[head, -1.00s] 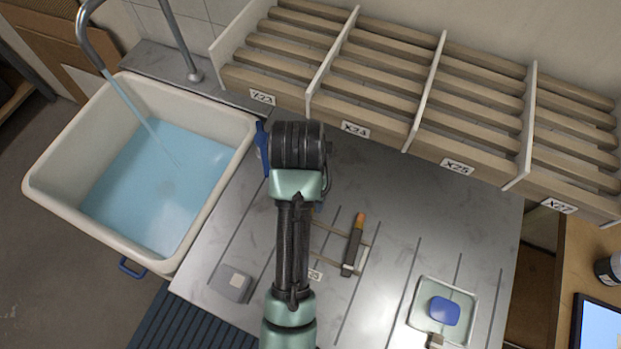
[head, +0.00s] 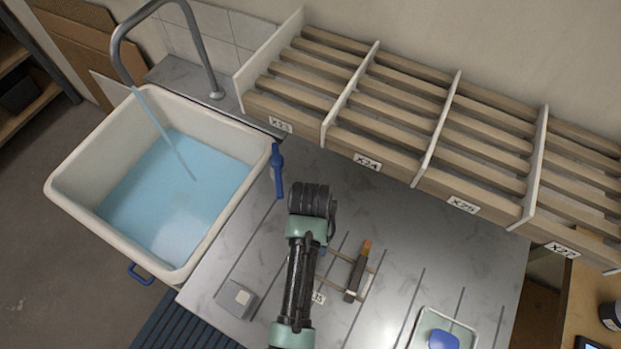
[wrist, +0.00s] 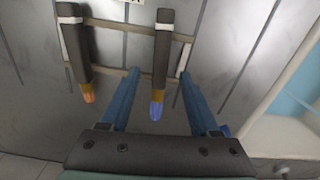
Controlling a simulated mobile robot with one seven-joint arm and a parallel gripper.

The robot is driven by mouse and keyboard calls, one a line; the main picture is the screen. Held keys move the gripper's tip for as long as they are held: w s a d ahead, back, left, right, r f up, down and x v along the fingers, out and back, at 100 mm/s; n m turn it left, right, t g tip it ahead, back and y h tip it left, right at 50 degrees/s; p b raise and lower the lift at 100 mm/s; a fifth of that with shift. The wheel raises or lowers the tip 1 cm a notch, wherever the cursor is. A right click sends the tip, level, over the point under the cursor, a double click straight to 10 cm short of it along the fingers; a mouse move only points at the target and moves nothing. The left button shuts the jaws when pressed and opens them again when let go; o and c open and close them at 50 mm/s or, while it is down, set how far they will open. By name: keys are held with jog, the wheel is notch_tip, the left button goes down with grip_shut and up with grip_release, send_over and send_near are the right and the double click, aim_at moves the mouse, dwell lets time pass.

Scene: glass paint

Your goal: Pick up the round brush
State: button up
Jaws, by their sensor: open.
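In the wrist view two brushes lie side by side across a light rack (wrist: 110,27). One has a dark handle and orange tip (wrist: 80,60); the other has a dark handle and blue tip (wrist: 160,60). I cannot tell for sure which is the round one. My gripper (wrist: 160,74) is open and empty, its blue fingers on either side of the blue-tipped brush in the picture; the height gap is unclear. In the head view the orange-tipped brush (head: 357,272) shows right of my arm, which hides the other brush and most of my gripper.
A white basin (head: 68,190) of blue water stands left, under a running tap. A blue item (head: 277,172) lies by its rim. A grey block (head: 237,298) sits left of my arm, a tray with a blue piece (head: 443,341) lower right. A slatted rack (head: 395,170) runs along the back.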

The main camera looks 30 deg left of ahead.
jog(key=shift+f, duration=1.5)
grip_shut()
